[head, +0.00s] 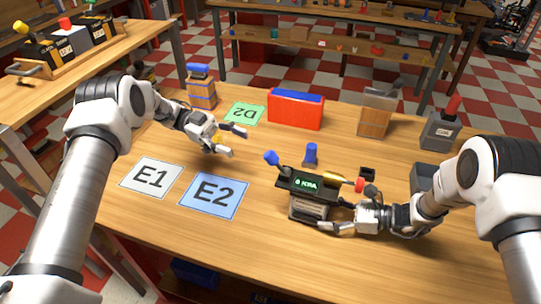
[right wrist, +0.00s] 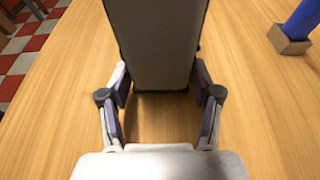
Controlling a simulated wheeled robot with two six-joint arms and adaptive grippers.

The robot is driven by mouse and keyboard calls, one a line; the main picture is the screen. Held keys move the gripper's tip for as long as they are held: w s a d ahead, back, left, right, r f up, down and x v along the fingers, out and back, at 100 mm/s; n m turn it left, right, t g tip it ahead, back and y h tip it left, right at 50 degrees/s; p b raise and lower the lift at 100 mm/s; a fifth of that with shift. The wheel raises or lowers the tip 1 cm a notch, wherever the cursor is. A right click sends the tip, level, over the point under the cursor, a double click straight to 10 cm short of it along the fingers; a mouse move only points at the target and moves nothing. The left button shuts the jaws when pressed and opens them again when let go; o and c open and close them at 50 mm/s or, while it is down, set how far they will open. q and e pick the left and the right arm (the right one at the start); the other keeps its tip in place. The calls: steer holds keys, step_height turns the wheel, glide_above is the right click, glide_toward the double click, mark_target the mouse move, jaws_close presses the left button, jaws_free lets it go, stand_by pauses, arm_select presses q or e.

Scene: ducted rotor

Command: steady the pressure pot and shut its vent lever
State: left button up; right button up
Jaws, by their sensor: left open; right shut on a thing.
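The pressure pot (head: 308,208) appears to be the grey body with a dark top and a green display, right of the blue E2 mat. My right gripper (head: 336,216) is shut on the pot's body from the right. In the right wrist view the pot's grey body (right wrist: 153,45) stands between the fingers (right wrist: 160,95). My left gripper (head: 236,142) is open and empty, up and left of the blue-tipped lever.
A blue knob (head: 310,154) stands just behind the pot. A red box (head: 296,110), wooden boxes (head: 202,94) and a red-handled grey box (head: 440,132) stand further back. Mats E1 (head: 150,177), E2 (head: 214,195) and D2 (head: 244,114) lie flat and bare.

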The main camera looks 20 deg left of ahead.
mark_target(270, 157)
arm_select(q)
steer(key=x, duration=1.1)
steer(key=shift+d+r, duration=0.1)
steer(key=shift+d, duration=0.05)
jaws_close()
